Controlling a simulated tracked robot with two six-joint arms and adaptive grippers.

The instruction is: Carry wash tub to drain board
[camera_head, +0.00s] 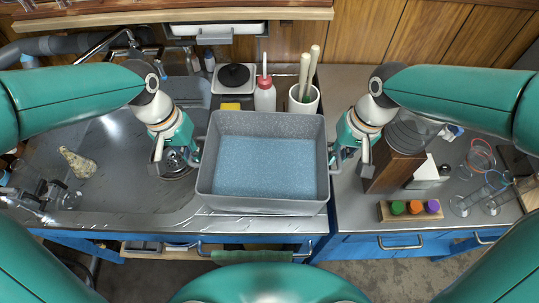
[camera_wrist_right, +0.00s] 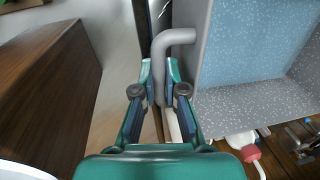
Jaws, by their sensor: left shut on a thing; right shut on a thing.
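The wash tub (camera_head: 265,204) is a grey speckled rectangular tub with a flat blue surface inside, near the middle of the head view. It looks level, over the metal top to the right of the sink basin. My left gripper (camera_head: 193,157) is at its left side, shut on the handle there. My right gripper (camera_head: 338,157) is shut on the right handle. In the right wrist view the grey bent handle (camera_wrist_right: 163,75) lies between the right fingers (camera_wrist_right: 160,98), beside the tub wall (camera_wrist_right: 240,103). The tub hides the surface below it; whether it touches cannot be told.
The metal sink (camera_head: 110,165) with a tap is at left. At right are a wooden block (camera_head: 392,172), a coloured-cap rack (camera_head: 412,216) and glassware.

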